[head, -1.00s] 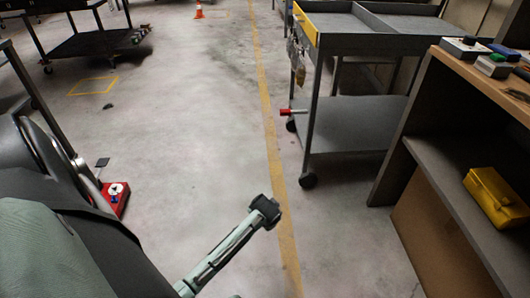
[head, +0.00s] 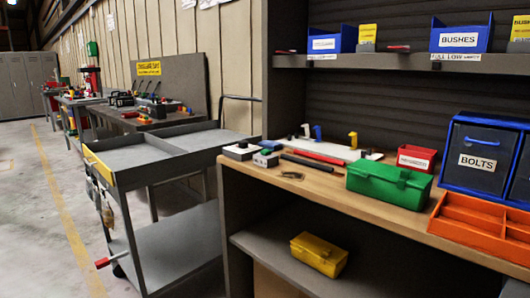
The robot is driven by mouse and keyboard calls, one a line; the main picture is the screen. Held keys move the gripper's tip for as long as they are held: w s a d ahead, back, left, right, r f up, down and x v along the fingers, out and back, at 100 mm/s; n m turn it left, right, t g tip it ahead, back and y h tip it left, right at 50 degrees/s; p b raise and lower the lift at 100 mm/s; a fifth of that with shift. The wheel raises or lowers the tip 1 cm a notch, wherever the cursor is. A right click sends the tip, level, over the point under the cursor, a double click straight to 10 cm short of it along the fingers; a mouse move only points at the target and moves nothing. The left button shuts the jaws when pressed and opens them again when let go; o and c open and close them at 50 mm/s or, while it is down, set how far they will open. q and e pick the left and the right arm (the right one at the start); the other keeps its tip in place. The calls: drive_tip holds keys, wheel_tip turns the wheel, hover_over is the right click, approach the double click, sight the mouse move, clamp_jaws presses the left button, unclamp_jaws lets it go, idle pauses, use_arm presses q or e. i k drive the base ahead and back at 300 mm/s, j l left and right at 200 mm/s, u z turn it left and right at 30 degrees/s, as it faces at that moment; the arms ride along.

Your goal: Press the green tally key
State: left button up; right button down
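Two small light-grey boxes stand at the left end of the wooden bench top. The left box (head: 240,151) has a dark button on top. The right box (head: 266,159) is smaller, and the colour of its top is too small to tell. I cannot make out a green key on either of them. Neither of my grippers is in the head view.
On the bench top (head: 330,187) are a green case (head: 389,183), a red bin (head: 416,158), an orange tray (head: 470,222) and blue BOLTS drawers (head: 485,160). A yellow case (head: 319,254) sits on the lower shelf.

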sight(266, 151)
drive_tip(key=i+j+z, duration=0.1)
drive_tip(key=j, duration=0.3)
drive_tip(key=i+j, duration=0.15)
drive_tip(key=j, duration=0.3)
drive_tip(key=i+j+z, duration=0.15)
drive_tip(key=j, duration=0.25)
drive_tip(key=j+z, duration=0.1)
drive_tip(key=j, duration=0.3)
